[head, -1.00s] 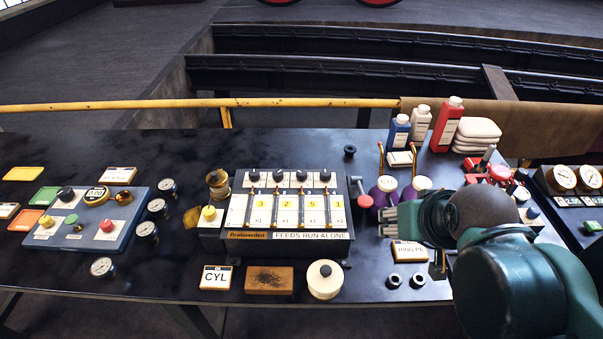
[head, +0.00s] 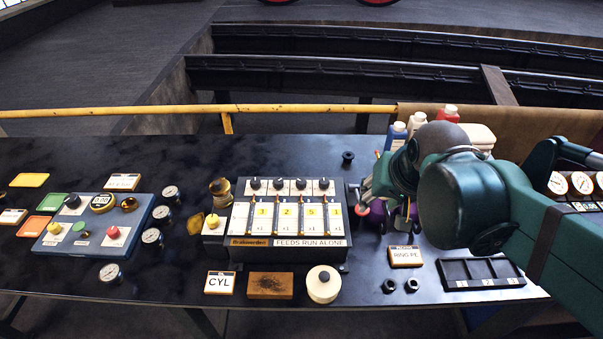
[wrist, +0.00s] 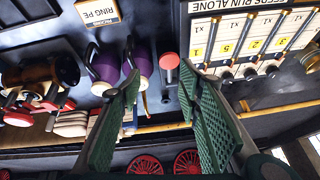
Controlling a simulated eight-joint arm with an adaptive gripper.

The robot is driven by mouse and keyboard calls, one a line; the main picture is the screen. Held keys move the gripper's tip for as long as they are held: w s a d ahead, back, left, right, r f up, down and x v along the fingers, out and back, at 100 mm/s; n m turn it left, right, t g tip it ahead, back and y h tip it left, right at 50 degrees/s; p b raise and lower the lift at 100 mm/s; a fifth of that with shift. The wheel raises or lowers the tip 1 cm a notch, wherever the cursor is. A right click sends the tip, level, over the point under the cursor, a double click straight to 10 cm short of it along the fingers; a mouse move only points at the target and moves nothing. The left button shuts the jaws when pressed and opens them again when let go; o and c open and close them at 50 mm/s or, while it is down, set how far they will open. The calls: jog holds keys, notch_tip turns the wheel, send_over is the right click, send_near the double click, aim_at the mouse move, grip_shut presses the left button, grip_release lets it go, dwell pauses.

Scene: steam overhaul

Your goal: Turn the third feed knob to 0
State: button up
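The feed unit (head: 212,242) stands mid-bench with a row of black knobs along its back and number windows reading 3, 2, 5, 1 from left to right. The third feed knob (head: 301,184) is above the window reading 5 (head: 310,212). In the wrist view, the unit is at upper right, seen from the other way round; the third knob (wrist: 250,74) is there. My gripper (wrist: 160,82) is open and empty, its green fingers apart. In the head view my gripper (head: 368,197) is just right of the unit, partly hidden by my arm.
A red-topped lever (wrist: 171,61) stands by the unit's right side, close to my gripper. Purple oil cans (wrist: 104,68) are also near, with bottles (head: 396,134) behind. A blue panel (head: 95,245) and gauges lie left. A white round pot (head: 323,284) sits in front.

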jog(key=w+a+r+m+g+p, duration=0.3)
jog(key=w+a+p, duration=0.4)
jog(key=w+a, duration=0.15)
jog(key=m+g+p, duration=0.2)
jog(key=m+p, duration=0.1)
jog(key=p, duration=0.4)
send_near(301, 181)
jog(key=shift+d, duration=0.55)
jog(key=shift+w+a+f, duration=0.2)
jog(key=shift+a+f, duration=0.4)
jog(key=shift+a, duration=0.05)
jog(key=shift+f, duration=0.15)
jog(key=shift+f, duration=3.75)
jog(key=shift+c, duration=0.6)
jog(key=c, duration=0.8)
jog(key=shift+o, duration=0.2)
